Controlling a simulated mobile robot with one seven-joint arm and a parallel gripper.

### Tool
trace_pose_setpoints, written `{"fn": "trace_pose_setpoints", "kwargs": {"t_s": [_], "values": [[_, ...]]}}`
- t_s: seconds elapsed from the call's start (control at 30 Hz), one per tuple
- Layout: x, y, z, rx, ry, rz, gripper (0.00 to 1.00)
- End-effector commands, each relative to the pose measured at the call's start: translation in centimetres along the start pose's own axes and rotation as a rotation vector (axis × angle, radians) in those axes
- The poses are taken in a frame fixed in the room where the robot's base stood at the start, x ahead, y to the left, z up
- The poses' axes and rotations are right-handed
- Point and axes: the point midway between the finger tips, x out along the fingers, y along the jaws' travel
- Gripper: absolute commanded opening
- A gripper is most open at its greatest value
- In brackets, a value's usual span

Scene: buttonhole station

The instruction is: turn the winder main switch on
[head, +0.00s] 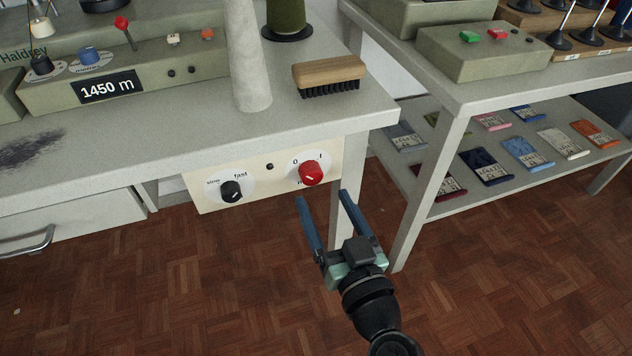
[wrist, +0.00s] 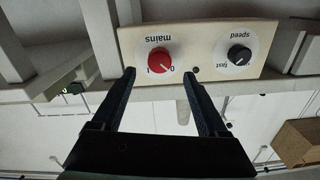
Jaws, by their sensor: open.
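The winder main switch is a red rotary knob (head: 311,173) on a cream panel (head: 207,200) under the table's front edge. It also shows in the wrist view (wrist: 159,61), upside down, with the word "mains" and the marks 0 and I. Its pale pointer line appears to lie toward the 0. My gripper (head: 322,197) is open and empty, in front of and slightly below the knob in the head view. In the wrist view the two blue fingertips (wrist: 158,74) stand on either side of the knob's lower edge. No contact is visible.
A black speed dial (head: 231,191) and a small dark dot (head: 270,166) sit left of the knob. A table leg (head: 344,222) stands just behind my gripper. A brush (head: 329,76) lies on the tabletop above. The floor (head: 200,290) in front is clear.

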Motion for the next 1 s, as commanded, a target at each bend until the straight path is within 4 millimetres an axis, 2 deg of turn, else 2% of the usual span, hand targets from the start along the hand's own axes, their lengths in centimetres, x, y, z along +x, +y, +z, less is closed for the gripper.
{"fn": "trace_pose_setpoints", "kwargs": {"t_s": [0.1,0.3,0.67,0.77,1.0], "values": [[2.3,-0.1,-0.1,-0.001,0.001,-0.003,0.77],[4.5,0.0,0.0,0.000,0.001,0.000,0.77],[5.1,0.0,0.0,0.001,0.000,0.000,0.77],[5.1,0.0,0.0,0.001,0.000,0.000,0.62],[5.1,0.0,0.0,0.001,0.000,0.000,0.19]]}}
